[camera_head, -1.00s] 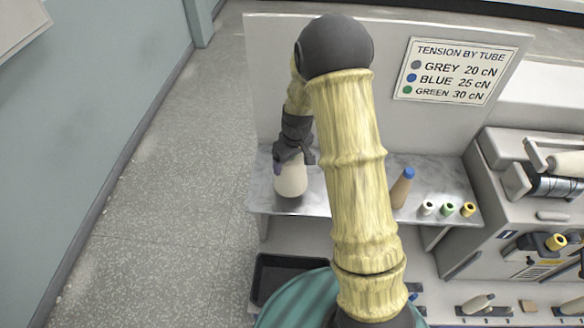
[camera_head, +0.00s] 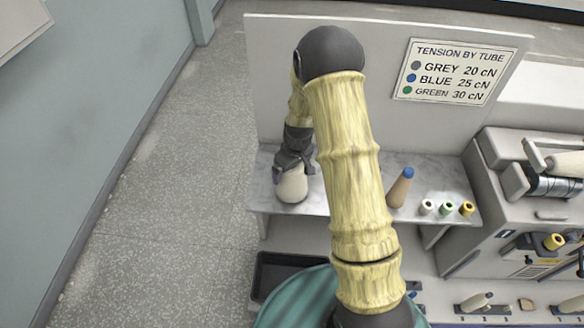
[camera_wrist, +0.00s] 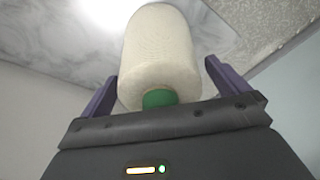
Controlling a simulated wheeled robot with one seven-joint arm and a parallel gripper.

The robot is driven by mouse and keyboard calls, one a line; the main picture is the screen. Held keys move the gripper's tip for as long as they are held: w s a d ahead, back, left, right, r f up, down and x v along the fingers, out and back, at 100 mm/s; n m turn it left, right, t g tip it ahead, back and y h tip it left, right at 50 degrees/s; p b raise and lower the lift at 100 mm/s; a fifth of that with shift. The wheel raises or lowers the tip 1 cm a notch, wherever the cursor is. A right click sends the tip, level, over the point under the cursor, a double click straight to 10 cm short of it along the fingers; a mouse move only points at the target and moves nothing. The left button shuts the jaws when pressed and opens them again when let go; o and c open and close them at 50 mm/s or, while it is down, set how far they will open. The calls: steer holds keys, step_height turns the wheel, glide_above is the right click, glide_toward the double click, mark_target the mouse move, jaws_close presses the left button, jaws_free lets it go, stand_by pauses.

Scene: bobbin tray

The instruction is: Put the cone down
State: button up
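The cream yarn cone (camera_head: 292,187) is at the left end of the marbled shelf, with its base at or just above the surface. I cannot tell exact contact. In the wrist view the cone (camera_wrist: 160,55) shows its green tube end (camera_wrist: 159,98) towards my palm. My gripper (camera_head: 294,168) is over the cone's top. Its purple fingers stand either side in the wrist view (camera_wrist: 163,68). The left fingertip is close to or against the yarn, and a narrow gap shows at the right one, so the fingers look open around it.
A tan cone with a blue tip (camera_head: 401,187) stands on the shelf (camera_head: 330,205), right of my arm. Small white, green and yellow tubes (camera_head: 447,209) stand further right, near a machine (camera_head: 500,240). A tension sign (camera_head: 453,72) is on the back panel. A black tray (camera_head: 290,272) is below.

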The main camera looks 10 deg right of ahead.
steer(key=shift+r, duration=0.1)
step_height(320, 180, up, 12)
steer(key=s+b, duration=0.1)
steer(key=b, duration=0.1)
steer(key=shift+s+d, duration=0.35)
steer(key=shift+d, duration=0.05)
stand_by(0.4)
steer(key=s+r+m, duration=0.2)
steer(key=s, duration=0.7)
steer(key=s+r+m+t, duration=0.1)
steer(key=s+m, duration=0.2)
steer(key=s, duration=0.6)
steer(key=shift+s+d+r+h, duration=0.15)
steer(key=shift+s+r+h, duration=0.25)
